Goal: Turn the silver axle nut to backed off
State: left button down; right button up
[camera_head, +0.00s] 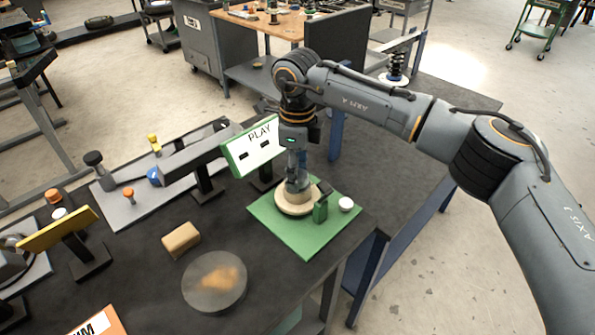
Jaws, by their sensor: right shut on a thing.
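My right gripper (297,182) points straight down over the round tan hub (296,206) on the green base plate (300,240). It is shut at the hub's middle, on what appears to be the silver axle nut. The fingers hide most of the nut, so its turn position cannot be read. A small green block (320,211) with a dark top stands at the hub's right edge, close to the fingers. A white round knob (346,204) sits right of it. My left gripper is not in view.
A white sign reading PLAY (254,146) in a green frame stands close left of my gripper. A tan block (181,240) and a grey disc (214,282) lie on the dark bench. A grey plate with orange and yellow knobs is farther left.

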jog(key=o, duration=1.1)
jog(key=shift+o, duration=0.2)
jog(key=shift+r, duration=0.1)
notch_tip(320, 180, up, 12)
